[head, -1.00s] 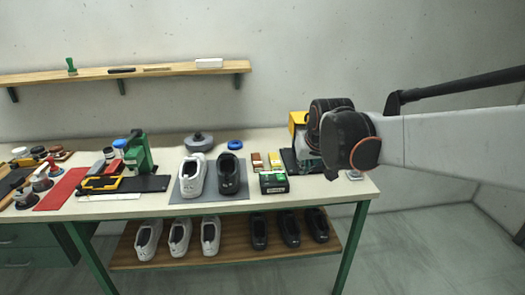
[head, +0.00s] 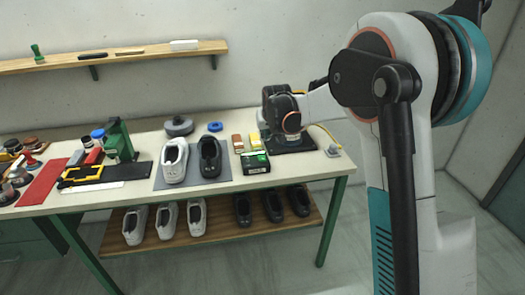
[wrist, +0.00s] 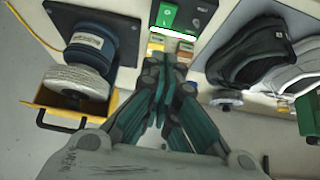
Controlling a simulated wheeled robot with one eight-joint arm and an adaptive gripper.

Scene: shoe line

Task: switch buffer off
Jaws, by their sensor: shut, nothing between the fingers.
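The buffer shows in the wrist view at the left, with a dark blue motor body (wrist: 88,47) and a pale round buffing wheel (wrist: 76,80) beside a yellow guard (wrist: 50,122). It stands on a black base plate (wrist: 122,30). In the head view my arm hides most of the buffer, and only its black base plate (head: 300,143) shows clearly. I cannot make out its switch or whether the wheel turns. My gripper (wrist: 166,62) is shut and empty, to the right of the buffer in the wrist view, its tips near a green and black box (wrist: 204,10).
The box also shows in the head view (head: 255,163). A white shoe (head: 174,160) and a black shoe (head: 210,157) stand on a grey mat left of it. A yellow cord (head: 325,133) runs to a small grey fitting (head: 333,151) at the table's right end.

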